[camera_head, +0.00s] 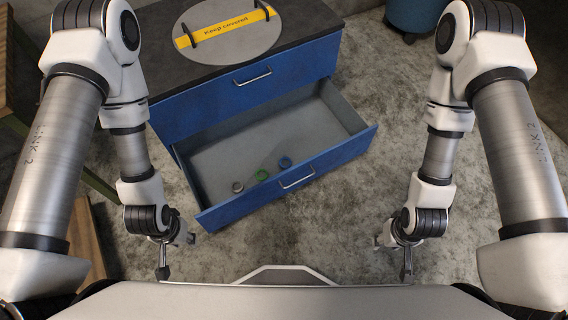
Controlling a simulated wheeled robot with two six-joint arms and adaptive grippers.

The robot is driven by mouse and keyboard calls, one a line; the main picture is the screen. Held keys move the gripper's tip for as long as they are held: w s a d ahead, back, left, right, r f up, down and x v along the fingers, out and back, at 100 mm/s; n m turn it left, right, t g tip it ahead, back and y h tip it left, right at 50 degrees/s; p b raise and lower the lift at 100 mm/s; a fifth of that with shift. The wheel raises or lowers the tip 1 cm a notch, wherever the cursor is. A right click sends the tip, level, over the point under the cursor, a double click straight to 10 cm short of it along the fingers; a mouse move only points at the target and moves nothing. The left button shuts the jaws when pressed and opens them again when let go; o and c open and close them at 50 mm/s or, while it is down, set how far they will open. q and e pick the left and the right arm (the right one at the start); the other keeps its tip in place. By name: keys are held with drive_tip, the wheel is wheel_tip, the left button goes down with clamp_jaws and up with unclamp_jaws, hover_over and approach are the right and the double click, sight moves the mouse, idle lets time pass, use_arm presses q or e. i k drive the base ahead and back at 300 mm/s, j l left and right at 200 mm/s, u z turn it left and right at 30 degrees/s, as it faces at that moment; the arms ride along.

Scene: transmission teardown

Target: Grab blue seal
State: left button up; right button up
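The blue seal (285,162) is a small ring lying in the open lower drawer (351,115) of a blue cabinet, near the drawer's front wall. A green ring (262,175) and a grey ring (238,187) lie to its left in the same drawer. My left gripper (178,256) hangs over the floor, left of the drawer's front corner, and looks open and empty. My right gripper (396,257) hangs over the floor to the right of and below the drawer, apart from it. Its fingers look spread and hold nothing.
The cabinet's upper drawer (215,105) is closed. On the dark cabinet top lies a round grey lid (225,55) with a yellow "Keep covered" label and two black handles. A blue round container (412,14) stands at the back. Concrete floor (340,220) lies clear before the drawer.

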sight(283, 166)
drive_tip(key=i+l, duration=0.25)
drive_tip(key=i, duration=0.25)
drive_tip(key=i+l+z, duration=0.15)
drive_tip(key=i, duration=0.35)
